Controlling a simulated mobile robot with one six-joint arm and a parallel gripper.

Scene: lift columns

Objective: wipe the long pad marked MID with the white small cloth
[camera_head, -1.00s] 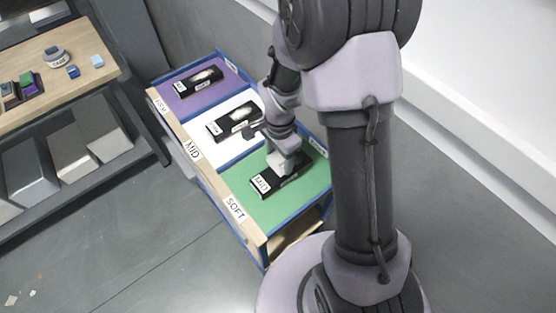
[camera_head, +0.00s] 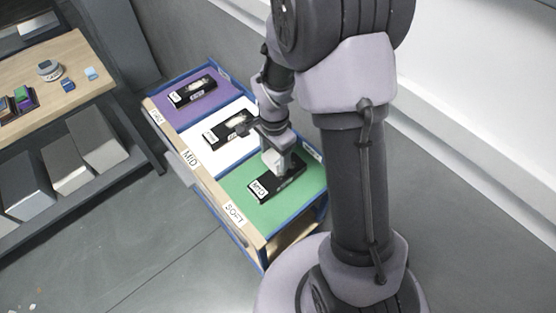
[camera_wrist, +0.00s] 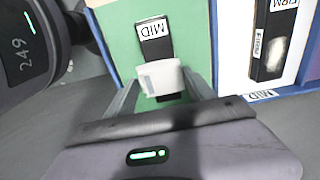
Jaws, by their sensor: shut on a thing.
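The black long pad marked MID (camera_head: 263,188) lies on the green section of the cart, whose front edge reads SOFT. In the wrist view this MID pad (camera_wrist: 155,38) runs away from my gripper, with its label at the far end. My gripper (camera_head: 277,158) is over the pad. It is shut on the white small cloth (camera_wrist: 160,77), which also shows its two fingers (camera_wrist: 160,92) at its sides. The cloth is at the pad and covers part of it; firm contact is hard to tell. The surface under the cloth is hidden.
A second black pad (camera_head: 215,135), labelled FIRM in the wrist view (camera_wrist: 267,60) with a pale smear, lies on the white section. A third pad (camera_head: 192,90) lies on the purple section. A wooden shelf (camera_head: 45,70) with small items stands left.

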